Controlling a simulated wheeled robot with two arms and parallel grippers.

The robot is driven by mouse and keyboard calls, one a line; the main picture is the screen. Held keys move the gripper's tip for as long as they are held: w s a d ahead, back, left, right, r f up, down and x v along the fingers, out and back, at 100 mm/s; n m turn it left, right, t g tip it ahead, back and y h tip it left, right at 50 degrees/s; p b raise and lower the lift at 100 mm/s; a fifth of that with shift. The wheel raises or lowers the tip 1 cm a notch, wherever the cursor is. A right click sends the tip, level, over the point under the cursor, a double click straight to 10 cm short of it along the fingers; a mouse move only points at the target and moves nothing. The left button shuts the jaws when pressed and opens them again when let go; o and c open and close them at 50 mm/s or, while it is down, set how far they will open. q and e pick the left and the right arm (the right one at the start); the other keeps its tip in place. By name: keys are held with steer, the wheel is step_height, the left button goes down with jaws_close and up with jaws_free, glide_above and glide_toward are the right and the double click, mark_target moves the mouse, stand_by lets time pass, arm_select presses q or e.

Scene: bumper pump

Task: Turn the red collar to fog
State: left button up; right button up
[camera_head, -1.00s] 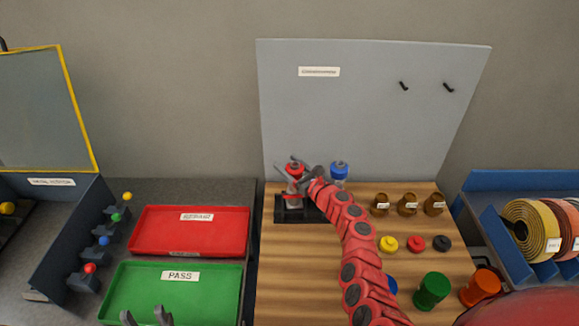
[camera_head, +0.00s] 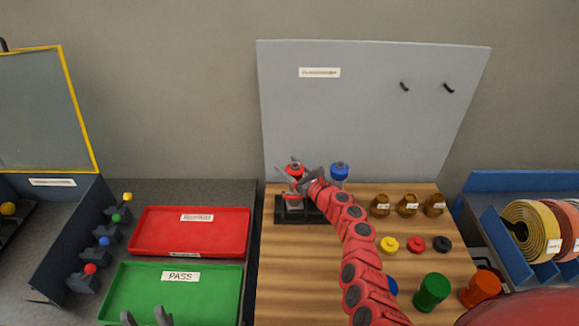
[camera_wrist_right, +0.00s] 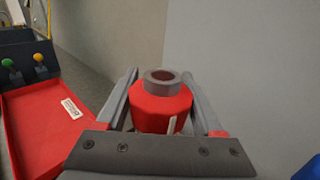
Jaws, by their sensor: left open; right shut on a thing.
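The red collar (camera_head: 295,170) sits at the top of a fixture on a dark base (camera_head: 288,216) on the wooden board. In the right wrist view the red collar (camera_wrist_right: 161,107) is between my right fingers, with a grey ring on top and a pale mark low on its front. My right gripper (camera_head: 297,167) is shut on the red collar; its fingers (camera_wrist_right: 160,90) lie along both sides. A blue-topped fixture (camera_head: 340,172) stands just to the right. My left gripper (camera_head: 146,317) is open and empty at the bottom edge, near the green tray.
A red tray (camera_head: 190,232) and a green PASS tray (camera_head: 172,292) lie to the left. Brown jars (camera_head: 407,205), small caps (camera_head: 415,244), a green cup (camera_head: 432,291) and an orange cup (camera_head: 481,288) stand on the right. A grey panel (camera_head: 370,115) rises behind.

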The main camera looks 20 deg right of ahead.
mark_target(301, 176)
steer(key=o, duration=1.4)
steer(key=shift+f, duration=0.1)
steer(key=shift+s+d, duration=0.1)
steer(key=shift+s, duration=0.15)
steer(key=v, duration=0.4)
steer(key=shift+s+d+p, duration=0.2)
steer(key=shift+s+p, duration=0.1)
steer(key=shift+s, duration=0.05)
steer(key=shift+b+v, duration=1.5)
steer(key=shift+v, duration=4.5)
